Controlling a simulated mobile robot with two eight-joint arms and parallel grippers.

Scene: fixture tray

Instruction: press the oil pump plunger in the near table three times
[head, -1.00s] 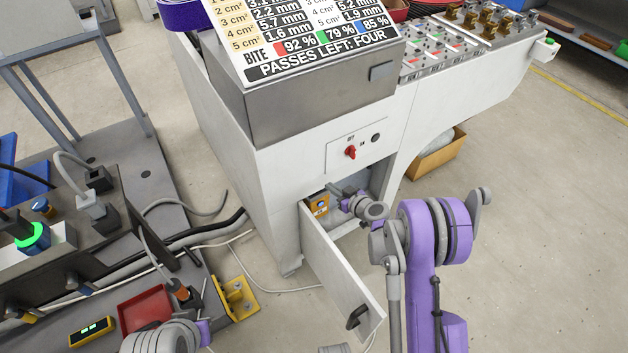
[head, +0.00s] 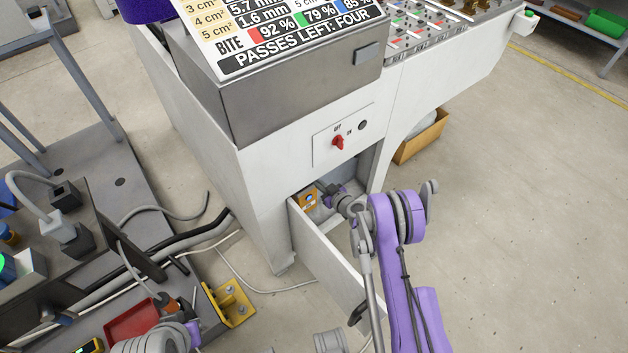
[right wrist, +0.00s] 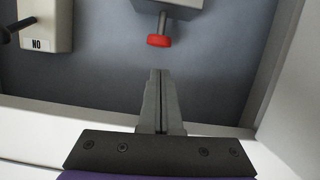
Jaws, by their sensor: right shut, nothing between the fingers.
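The oil pump plunger shows in the right wrist view as a red cap (right wrist: 159,41) on a short metal stem. It comes out of a pale housing (right wrist: 170,4) inside the near table's cabinet. My right gripper (right wrist: 160,74) is shut and empty. Its tips appear just below the red cap in that view, with a gap in the picture; the depth between them is unclear. In the head view my right arm reaches into the open cabinet, and the plunger cannot be made out there. My left gripper cannot be made out.
The near table (head: 270,160) has its cabinet door (head: 325,255) open beside my right arm. An orange box (head: 308,199) sits in the opening. A pale box with a dark lever (right wrist: 42,25) is left of the plunger. A cardboard box (head: 422,137) stands right on the floor.

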